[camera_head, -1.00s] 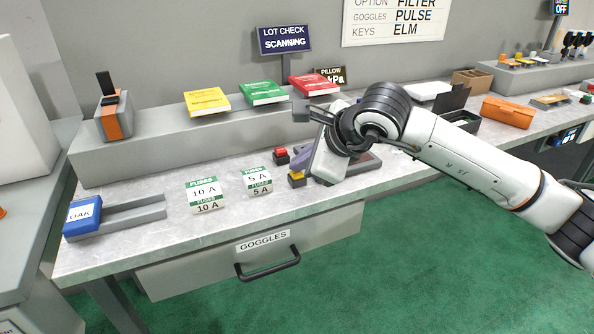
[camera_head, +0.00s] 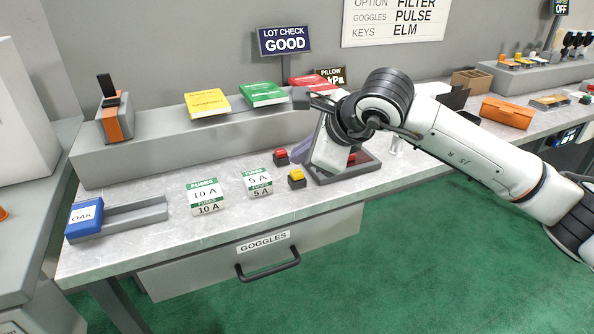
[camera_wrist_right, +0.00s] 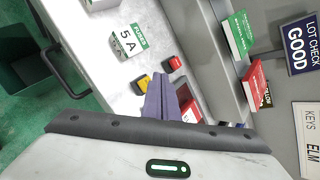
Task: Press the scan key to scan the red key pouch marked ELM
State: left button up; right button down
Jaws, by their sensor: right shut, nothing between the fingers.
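A yellow key (camera_head: 297,177) and a red key (camera_head: 281,156) stand on the bench; both also show in the wrist view, yellow (camera_wrist_right: 144,83) and red (camera_wrist_right: 174,64). Which is the scan key I cannot read. A red item (camera_wrist_right: 191,110), probably the pouch, lies in a dark grey tray (camera_head: 372,172), mostly hidden by my right arm; no ELM marking is legible on it. My right gripper (camera_wrist_right: 160,90) is shut and empty, its purple fingers above the bench near both keys. In the head view it is largely hidden by its wrist. My left gripper is out of view.
The lot check sign (camera_head: 285,40) reads GOOD. A blue OAK pouch (camera_head: 84,217) sits in the left tray (camera_head: 138,211). Two fuse boxes (camera_head: 207,197) (camera_head: 258,183) stand left of the keys. Yellow, green and red books lie on the ledge (camera_head: 160,146).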

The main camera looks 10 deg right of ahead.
notch_tip(320, 180, up, 4)
jog(key=shift+r+p, duration=0.25)
jog(key=shift+p, duration=0.6)
